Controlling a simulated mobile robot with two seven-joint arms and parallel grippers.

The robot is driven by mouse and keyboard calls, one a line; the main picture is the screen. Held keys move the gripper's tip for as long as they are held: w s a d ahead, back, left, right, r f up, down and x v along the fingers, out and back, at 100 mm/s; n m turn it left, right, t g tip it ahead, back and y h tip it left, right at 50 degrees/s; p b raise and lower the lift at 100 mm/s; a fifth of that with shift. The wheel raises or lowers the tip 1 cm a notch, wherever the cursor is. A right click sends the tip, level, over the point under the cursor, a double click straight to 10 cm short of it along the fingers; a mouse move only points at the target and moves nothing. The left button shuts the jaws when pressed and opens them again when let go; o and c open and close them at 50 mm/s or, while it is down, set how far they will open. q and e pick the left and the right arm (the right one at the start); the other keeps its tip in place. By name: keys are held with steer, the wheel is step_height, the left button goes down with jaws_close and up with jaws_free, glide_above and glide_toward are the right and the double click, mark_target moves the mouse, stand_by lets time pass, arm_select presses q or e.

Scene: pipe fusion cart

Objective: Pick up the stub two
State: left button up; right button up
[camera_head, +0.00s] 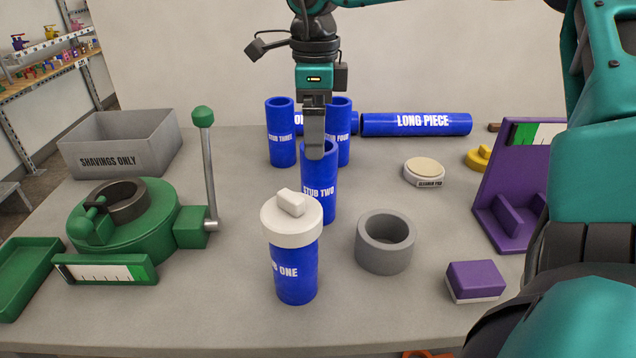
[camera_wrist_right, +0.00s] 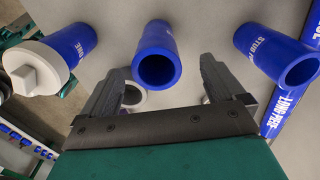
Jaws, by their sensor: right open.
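Stub two (camera_head: 319,190) is a blue, open-topped pipe standing upright on the bench, labelled STUB TWO. In the right wrist view its hollow end (camera_wrist_right: 158,68) shows between and beyond the fingers. My right gripper (camera_head: 314,150) is directly above and at its rim in the head view, pointing down. In the right wrist view the right gripper (camera_wrist_right: 163,68) has its fingers spread apart with nothing held. I cannot tell whether a finger touches the rim. My left gripper is not in view.
Stub one (camera_head: 296,275) with a white cap (camera_head: 291,222) stands in front. Stub three (camera_head: 281,140) and stub four (camera_head: 344,145) stand behind. A grey ring (camera_head: 364,247) lies at right. The green clamp (camera_head: 165,225) with its upright lever is left.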

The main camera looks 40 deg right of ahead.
mark_target(318, 178)
steer(key=f, duration=0.6)
steer(key=shift+s, duration=0.4)
steer(key=shift+c, duration=0.4)
steer(key=shift+r, duration=0.1)
steer(key=c, duration=1.1)
